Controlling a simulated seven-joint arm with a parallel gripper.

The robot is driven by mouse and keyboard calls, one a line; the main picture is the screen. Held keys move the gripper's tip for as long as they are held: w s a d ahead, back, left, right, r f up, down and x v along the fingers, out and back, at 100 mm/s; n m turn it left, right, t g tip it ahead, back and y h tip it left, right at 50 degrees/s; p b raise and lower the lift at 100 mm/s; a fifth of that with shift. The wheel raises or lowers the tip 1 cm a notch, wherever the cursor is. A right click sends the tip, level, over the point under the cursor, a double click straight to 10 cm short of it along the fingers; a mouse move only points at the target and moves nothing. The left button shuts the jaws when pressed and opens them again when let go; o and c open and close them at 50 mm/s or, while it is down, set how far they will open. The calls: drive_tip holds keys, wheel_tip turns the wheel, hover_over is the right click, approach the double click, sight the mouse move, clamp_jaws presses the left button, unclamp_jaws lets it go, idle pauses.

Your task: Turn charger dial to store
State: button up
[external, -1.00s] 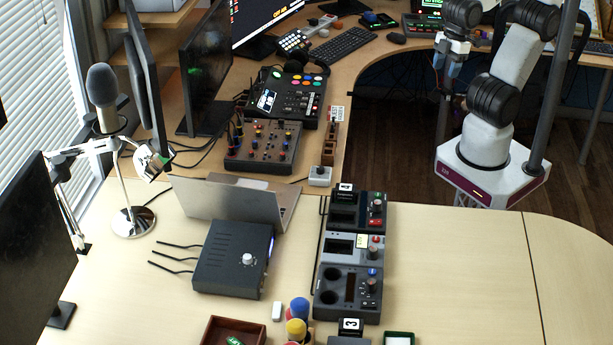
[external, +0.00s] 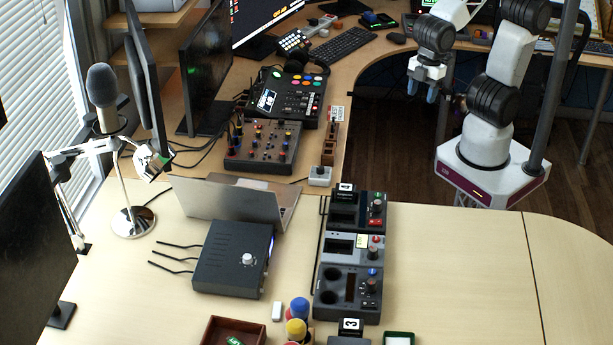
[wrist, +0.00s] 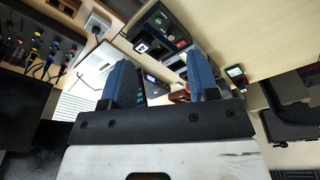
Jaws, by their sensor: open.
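A row of dark and grey desk modules stands on the light table in the external view. The rear module (external: 343,215) has a black knob with a red part and a label 4. The front module (external: 334,312) has two round wells and a black knob (external: 370,285). I cannot tell for sure which one is the charger. My gripper (external: 422,91) is open and empty, up at the right, well away from the modules. Its blue fingers also show in the wrist view (wrist: 162,78).
Left of the modules are a dark box with a silver knob (external: 247,259), a laptop (external: 228,202) and a microphone stand (external: 133,222). The table right of the modules (external: 455,260) is clear.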

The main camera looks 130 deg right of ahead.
drive_tip(key=w+a+f+n+g, duration=0.1)
drive_tip(key=w+a+f+n, duration=0.15)
drive_tip(key=w+f, duration=0.65)
drive_tip(key=n+g, duration=0.1)
drive_tip(key=n, duration=0.2)
hover_over(378, 202)
drive_tip(key=f, duration=1)
drive_tip(key=shift+s+d+f, duration=0.15)
drive_tip(key=shift+d+f, duration=0.05)
drive_tip(key=shift+f, duration=0.1)
drive_tip(key=shift+w+a+f, duration=0.1)
drive_tip(key=shift+w+f, duration=0.1)
drive_tip(key=shift+f, duration=0.15)
drive_tip(key=shift+f, duration=0.15)
drive_tip(key=shift+f, duration=3.75)
drive_tip(key=c, duration=0.9)
